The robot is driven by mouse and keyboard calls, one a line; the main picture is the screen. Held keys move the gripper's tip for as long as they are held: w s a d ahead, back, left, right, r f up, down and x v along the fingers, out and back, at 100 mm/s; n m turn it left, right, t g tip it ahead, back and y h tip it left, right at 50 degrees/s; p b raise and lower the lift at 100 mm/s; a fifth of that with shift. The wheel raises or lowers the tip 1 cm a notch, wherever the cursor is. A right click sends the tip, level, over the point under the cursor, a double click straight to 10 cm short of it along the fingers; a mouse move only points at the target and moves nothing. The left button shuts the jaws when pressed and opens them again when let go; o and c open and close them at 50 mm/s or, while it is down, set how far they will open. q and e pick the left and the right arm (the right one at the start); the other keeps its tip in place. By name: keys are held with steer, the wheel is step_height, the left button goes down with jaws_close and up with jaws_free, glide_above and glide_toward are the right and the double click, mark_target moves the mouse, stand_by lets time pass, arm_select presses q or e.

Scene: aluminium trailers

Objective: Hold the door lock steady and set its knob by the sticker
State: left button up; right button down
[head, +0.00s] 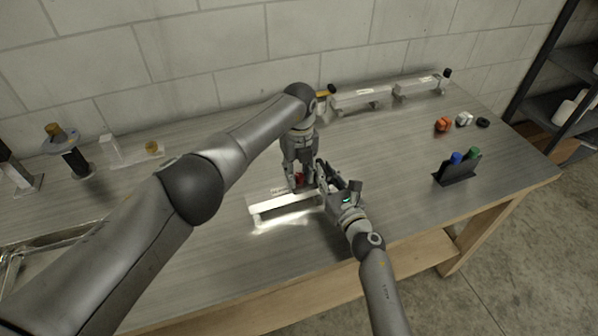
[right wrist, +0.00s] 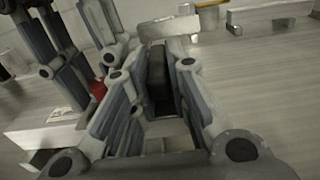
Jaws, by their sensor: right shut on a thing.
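The door lock (head: 285,204) is a pale metal bar on the near middle of the bench, with a small printed sticker (head: 279,190) on its top. The sticker also shows in the right wrist view (right wrist: 65,114). A red knob (head: 298,178) stands at the bar's back side, partly hidden. My left gripper (head: 299,178) points down at the red knob, its fingers beside it; whether they grip it is unclear. My right gripper (head: 325,182) is at the bar's right end. In the right wrist view it is shut on a black part (right wrist: 159,75), apparently the lock's end.
Other metal lock bars (head: 362,97) stand along the wall. Orange (head: 443,124), white and black small parts lie at the right. A black holder (head: 457,171) with blue and green items stands near the right edge. The bench between is clear.

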arm_select(q)
jaws_close()
steer(key=shift+m, duration=0.7)
steer(key=m, duration=0.2)
steer(key=shift+w+r+m, duration=0.1)
steer(key=shift+m, duration=0.2)
steer(key=m, duration=0.4)
steer(key=shift+m, duration=0.3)
steer(key=m, duration=0.5)
steer(key=shift+d, duration=0.1)
arm_select(e)
steer(key=shift+f, duration=0.1)
arm_select(q)
steer(key=shift+m, duration=2.1)
arm_select(e)
steer(key=shift+a, duration=0.1)
arm_select(q)
steer(key=shift+d, duration=0.1)
